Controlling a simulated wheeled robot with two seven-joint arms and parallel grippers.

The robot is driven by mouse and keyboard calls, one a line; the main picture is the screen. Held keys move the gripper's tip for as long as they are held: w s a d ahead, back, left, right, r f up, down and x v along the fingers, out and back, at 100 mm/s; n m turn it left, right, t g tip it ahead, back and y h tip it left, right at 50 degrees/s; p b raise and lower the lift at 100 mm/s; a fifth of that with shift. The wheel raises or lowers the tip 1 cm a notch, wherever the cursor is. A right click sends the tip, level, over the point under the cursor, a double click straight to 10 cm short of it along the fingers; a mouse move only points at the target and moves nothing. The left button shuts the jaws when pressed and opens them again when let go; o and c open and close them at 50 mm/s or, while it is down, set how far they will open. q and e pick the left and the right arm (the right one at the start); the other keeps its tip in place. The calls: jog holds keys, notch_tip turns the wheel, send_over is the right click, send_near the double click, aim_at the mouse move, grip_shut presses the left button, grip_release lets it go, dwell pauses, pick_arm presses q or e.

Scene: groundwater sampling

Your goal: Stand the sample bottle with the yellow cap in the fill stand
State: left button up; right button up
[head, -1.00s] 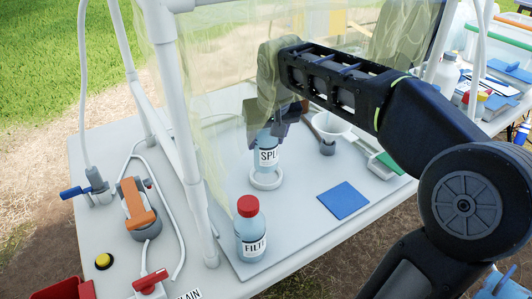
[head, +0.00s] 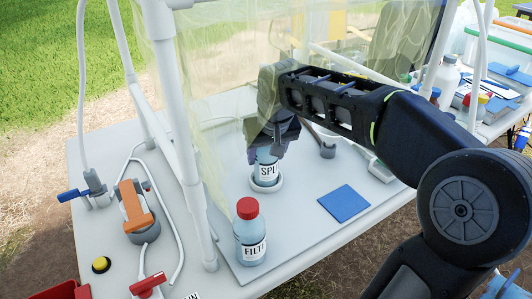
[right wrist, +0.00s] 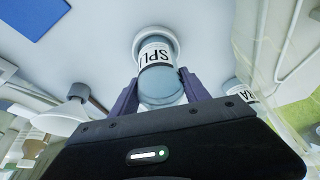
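The sample bottle (head: 266,172), pale blue with a white label starting "SPL", stands upright with its base in the white ring of the fill stand (head: 278,184). My right gripper (head: 270,150) is around its upper part. In the right wrist view, the fingers of the gripper (right wrist: 161,90) close on both sides of the bottle (right wrist: 158,60), and its base is inside the ring (right wrist: 155,31). The bottle's cap is hidden by the gripper, so its colour does not show. My left gripper is not in view.
A red-capped bottle labelled "FILT" (head: 250,240) stands at the tray's front. A blue pad (head: 344,203) lies to the right. A white frame post (head: 184,130) and a translucent yellowish curtain (head: 205,140) are beside my gripper. An orange-topped device (head: 137,205) sits left.

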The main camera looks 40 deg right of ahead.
jog(key=o, duration=0.4)
jog(key=shift+c, duration=0.2)
jog(key=shift+r, duration=0.15)
jog(key=shift+r, duration=0.2)
jog(key=p+v, duration=0.1)
jog(key=v, duration=0.6)
jog(key=shift+p, duration=0.35)
jog(key=shift+s, duration=0.1)
